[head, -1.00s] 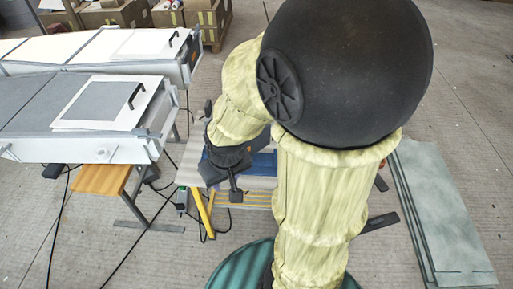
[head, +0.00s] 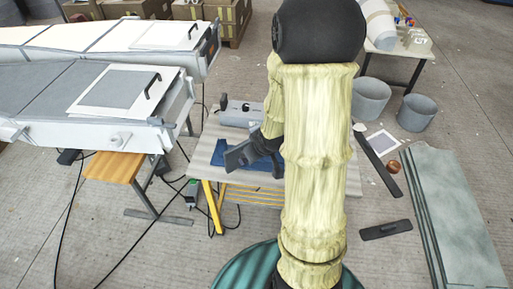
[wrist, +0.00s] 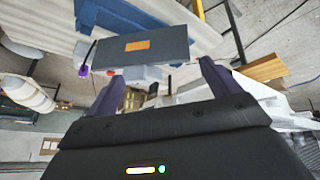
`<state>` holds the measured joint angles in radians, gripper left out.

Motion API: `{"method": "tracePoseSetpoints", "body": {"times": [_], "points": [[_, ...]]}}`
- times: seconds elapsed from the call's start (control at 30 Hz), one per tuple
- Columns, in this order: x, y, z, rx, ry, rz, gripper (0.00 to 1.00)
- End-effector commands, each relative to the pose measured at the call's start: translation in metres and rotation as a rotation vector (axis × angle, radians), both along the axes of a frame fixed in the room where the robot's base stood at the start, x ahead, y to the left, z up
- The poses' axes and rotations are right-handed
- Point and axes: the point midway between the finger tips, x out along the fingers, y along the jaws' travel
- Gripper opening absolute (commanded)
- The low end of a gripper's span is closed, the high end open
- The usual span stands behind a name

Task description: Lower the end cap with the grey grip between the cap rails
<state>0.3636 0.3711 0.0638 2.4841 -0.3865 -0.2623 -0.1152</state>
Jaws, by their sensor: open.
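My gripper (head: 244,157) is open and empty, low over the small bench (head: 205,150) beside a blue piece (head: 218,153). In the wrist view my gripper (wrist: 158,92) shows its two dark fingers wide apart. Beyond them is a dark grey slab (wrist: 150,48) with an orange rectangle, apart from the fingers; I cannot tell what it is. A grey block-like piece (head: 241,112) with a dark part on top stands at the bench's back edge; I cannot tell whether it is the end cap. No cap rails can be made out for certain. My arm hides the bench's right part.
Two long moulds (head: 30,95) stand at the left, with a white-framed panel (head: 104,90) and black handle on the nearer one. A wooden stool (head: 113,167) and cables are below. Grey buckets (head: 417,112) and green-grey sheets (head: 455,215) are at the right.

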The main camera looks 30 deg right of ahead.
Motion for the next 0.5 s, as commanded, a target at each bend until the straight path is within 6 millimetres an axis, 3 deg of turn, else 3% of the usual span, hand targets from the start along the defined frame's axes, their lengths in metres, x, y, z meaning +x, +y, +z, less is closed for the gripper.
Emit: {"method": "tracePoseSetpoints", "body": {"times": [0.03, 0.2, 0.37, 0.5], "points": [[0.007, -0.014, -0.021, 0.008, -0.034, 0.017, 0.89], [0.027, -0.044, -0.061, 0.053, -0.209, 0.106, 0.89], [0.032, -0.065, -0.091, 0.129, -0.411, 0.156, 0.89], [0.025, -0.081, -0.105, 0.211, -0.624, 0.159, 0.89]]}}
